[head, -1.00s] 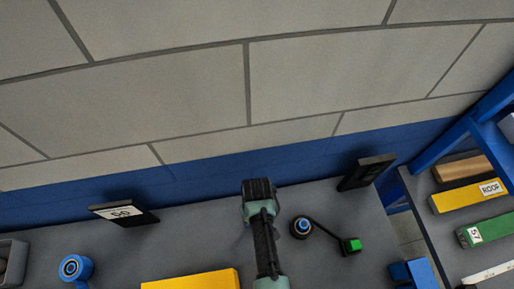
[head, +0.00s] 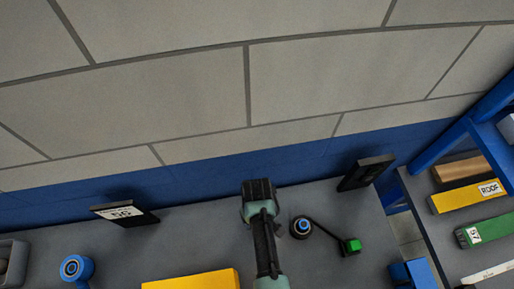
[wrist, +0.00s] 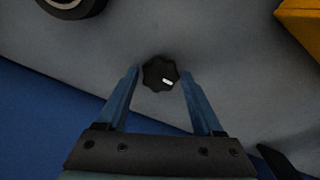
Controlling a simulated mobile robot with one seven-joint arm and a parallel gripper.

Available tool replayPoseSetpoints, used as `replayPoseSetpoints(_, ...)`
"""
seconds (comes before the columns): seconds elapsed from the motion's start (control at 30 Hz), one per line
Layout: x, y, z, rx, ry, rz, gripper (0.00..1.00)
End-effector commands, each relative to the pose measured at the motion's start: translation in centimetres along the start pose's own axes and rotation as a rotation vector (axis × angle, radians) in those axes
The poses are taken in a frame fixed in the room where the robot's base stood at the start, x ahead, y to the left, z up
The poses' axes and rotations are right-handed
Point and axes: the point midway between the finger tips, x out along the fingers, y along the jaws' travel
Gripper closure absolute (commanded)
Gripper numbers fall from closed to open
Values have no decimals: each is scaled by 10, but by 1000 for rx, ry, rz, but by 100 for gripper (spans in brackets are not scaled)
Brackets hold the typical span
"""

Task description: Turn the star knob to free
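The star knob (wrist: 160,74) is a small black lobed knob with a white mark toward its right side, seen from above in the wrist view. My gripper (wrist: 160,82) has its two blue fingers apart, one on each side of the knob, with gaps visible between fingers and knob. I cannot tell from this view how far the fingertips are above the surface. In the head view my arm's end (head: 258,200) is over the back of the grey bench and hides the knob.
A black and blue round device (head: 301,227) with a lever to a green block (head: 352,245) stands to the right. A yellow block (head: 190,280), a blue round-topped part (head: 76,268), a sign (head: 125,213) and a dark panel (head: 367,172) are around. The wall is behind.

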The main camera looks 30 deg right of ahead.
Motion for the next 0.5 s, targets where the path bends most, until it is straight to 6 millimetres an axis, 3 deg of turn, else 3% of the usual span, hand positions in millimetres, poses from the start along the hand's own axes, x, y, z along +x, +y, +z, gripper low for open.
replayPoseSetpoints(0.03, 0, 0, 0, 0, 0, 0, 20)
replayPoseSetpoints(0.1, 0, 0, 0, 0, 0, 0, 9)
replayPoseSetpoints(0.5, -5, 0, 0, 2, 0, 0, 9)
